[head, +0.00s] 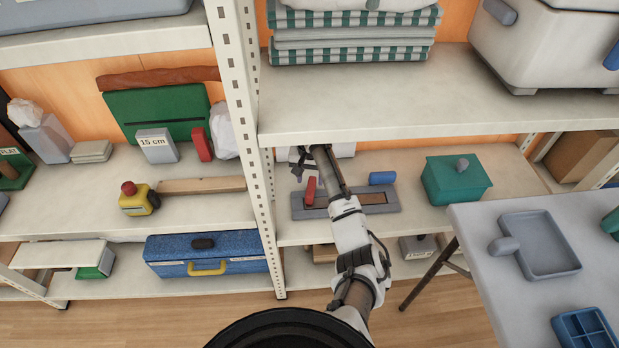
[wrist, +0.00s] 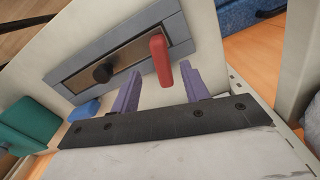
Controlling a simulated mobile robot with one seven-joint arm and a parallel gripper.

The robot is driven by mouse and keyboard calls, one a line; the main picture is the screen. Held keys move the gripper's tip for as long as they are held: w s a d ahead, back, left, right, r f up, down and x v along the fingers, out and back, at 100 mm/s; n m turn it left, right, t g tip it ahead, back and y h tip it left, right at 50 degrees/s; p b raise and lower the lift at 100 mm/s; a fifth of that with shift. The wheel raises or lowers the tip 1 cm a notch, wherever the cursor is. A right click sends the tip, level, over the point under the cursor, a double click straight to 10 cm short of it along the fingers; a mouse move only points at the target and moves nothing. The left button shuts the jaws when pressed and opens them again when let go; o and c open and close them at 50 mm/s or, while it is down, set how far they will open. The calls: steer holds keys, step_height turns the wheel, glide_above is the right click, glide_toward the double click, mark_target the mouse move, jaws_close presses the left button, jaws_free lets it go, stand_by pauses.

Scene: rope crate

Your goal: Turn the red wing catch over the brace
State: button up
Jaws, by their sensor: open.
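The red wing catch (head: 311,190) stands at the left end of a grey frame (head: 391,206) on the middle shelf. In the wrist view the catch (wrist: 161,60) lies crosswise over one end of the frame (wrist: 62,76). In the head view my arm hides part of the frame.
The upper shelf (head: 400,120) overhangs close above my wrist. A blue cylinder (head: 382,178) and a teal lidded box (head: 455,178) stand to the right. A perforated post (head: 240,90) rises on the left. A grey table (head: 480,235) with a tray stands at the front right.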

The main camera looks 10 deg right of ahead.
mark_target(310, 190)
steer(key=shift+w, duration=0.15)
steer(key=shift+f, duration=0.35)
step_height(310, 190, down, 7)
steer(key=shift+r+p, duration=0.15)
steer(key=shift+p, duration=0.25)
steer(key=shift+c, duration=0.4)
jaws_close()
